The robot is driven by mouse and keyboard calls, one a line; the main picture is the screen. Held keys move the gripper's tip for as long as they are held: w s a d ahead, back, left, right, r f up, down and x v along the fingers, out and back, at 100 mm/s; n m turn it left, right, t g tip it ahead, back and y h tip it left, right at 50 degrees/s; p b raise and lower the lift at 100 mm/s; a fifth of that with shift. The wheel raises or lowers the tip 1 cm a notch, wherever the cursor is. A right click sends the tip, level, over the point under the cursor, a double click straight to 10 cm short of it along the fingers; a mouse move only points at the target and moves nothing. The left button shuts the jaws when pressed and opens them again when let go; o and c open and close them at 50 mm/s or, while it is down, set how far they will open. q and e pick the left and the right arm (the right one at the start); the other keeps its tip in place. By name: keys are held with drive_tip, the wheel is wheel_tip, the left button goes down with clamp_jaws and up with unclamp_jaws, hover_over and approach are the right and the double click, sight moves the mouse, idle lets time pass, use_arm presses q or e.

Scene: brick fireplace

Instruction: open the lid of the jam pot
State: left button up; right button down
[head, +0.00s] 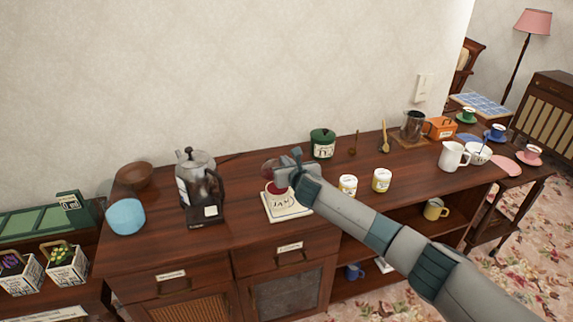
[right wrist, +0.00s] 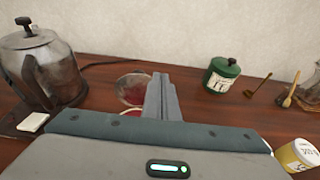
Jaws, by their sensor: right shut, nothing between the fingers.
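The jam pot (head: 274,188) stands on a cream square base marked "JAM" (head: 287,211) on the wooden sideboard, with dark red showing in it. The pot also shows in the right wrist view (right wrist: 131,96), just left of the fingers, as a clear rounded shape with red in it. Whether the clear part is a raised lid or the pot's wall, I cannot tell. My right gripper (head: 277,170) is shut and empty, at the top of the pot and partly hiding it. Whether it touches the pot is unclear. My left gripper is out of view.
A metal coffee pot (head: 197,175) on a dark stand is left of the jam pot. A green canister (head: 322,143) stands behind to the right. Two small labelled jars (head: 348,185) (head: 381,180) stand right, near my right arm. A blue bowl (head: 126,216) is far left.

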drive_tip(key=shift+w, duration=0.15)
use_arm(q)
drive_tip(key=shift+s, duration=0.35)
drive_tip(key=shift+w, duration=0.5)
use_arm(e)
drive_tip(key=shift+r, duration=0.1)
use_arm(q)
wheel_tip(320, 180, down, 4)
drive_tip(key=b, duration=0.3)
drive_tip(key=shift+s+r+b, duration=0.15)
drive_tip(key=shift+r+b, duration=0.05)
drive_tip(key=shift+b, duration=0.1)
use_arm(e)
drive_tip(key=v, duration=1.7)
